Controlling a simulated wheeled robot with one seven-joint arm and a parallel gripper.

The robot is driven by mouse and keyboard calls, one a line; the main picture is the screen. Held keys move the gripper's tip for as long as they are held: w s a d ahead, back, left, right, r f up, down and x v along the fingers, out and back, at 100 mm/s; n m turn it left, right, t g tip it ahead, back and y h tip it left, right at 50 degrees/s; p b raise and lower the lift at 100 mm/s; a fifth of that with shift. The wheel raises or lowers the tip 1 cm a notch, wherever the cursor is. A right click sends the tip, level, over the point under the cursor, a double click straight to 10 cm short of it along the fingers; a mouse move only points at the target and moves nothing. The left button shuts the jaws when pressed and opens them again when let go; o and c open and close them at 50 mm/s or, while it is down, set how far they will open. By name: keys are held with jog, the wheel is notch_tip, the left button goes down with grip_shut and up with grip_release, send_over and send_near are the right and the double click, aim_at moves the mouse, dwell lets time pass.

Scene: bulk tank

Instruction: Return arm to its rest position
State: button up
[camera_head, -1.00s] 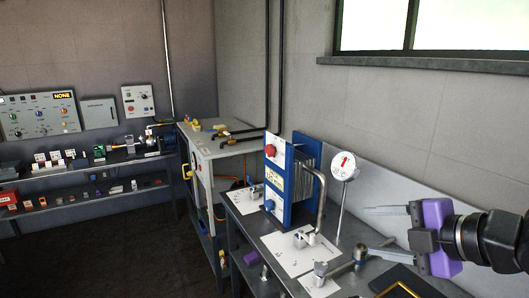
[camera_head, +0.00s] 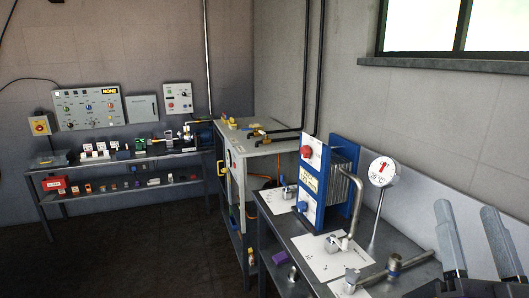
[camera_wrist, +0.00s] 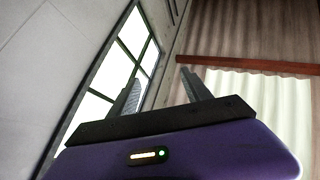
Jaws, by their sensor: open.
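My gripper (camera_head: 470,232) is at the lower right of the head view, over the right end of the metal bench. Its two grey fingers point up and stand apart, with nothing between them. In the wrist view my gripper (camera_wrist: 160,92) also shows two separate fingers and an empty gap, with the purple body below. Beyond the fingers are a window, a wall and a curtain. The rest of my arm is out of the head view.
A blue-framed plate unit (camera_head: 325,185) and a round dial on a stand (camera_head: 383,171) are on the bench (camera_head: 300,255) left of my gripper. A grey cabinet (camera_head: 262,140) stands behind. Shelves with small items (camera_head: 120,165) line the far wall. The dark floor at left is clear.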

jog(key=s+a+f+n+g+y, duration=0.1)
jog(key=s+a+f+g, duration=0.1)
jog(key=s+f, duration=0.8)
jog(key=s+a+f+n+g+y, duration=0.1)
jog(key=s+a+f+g+y, duration=0.1)
jog(key=s+f, duration=0.8)
jog(key=s+a+f+n+g+y, duration=0.1)
jog(key=s+a+f+g, duration=0.3)
jog(key=s+f, duration=0.6)
jog(key=shift+s+a+f+n+g+y, duration=0.15)
jog(key=shift+s+a+n+g+y, duration=0.2)
jog(key=shift+g, duration=0.45)
jog(key=shift+d, duration=0.1)
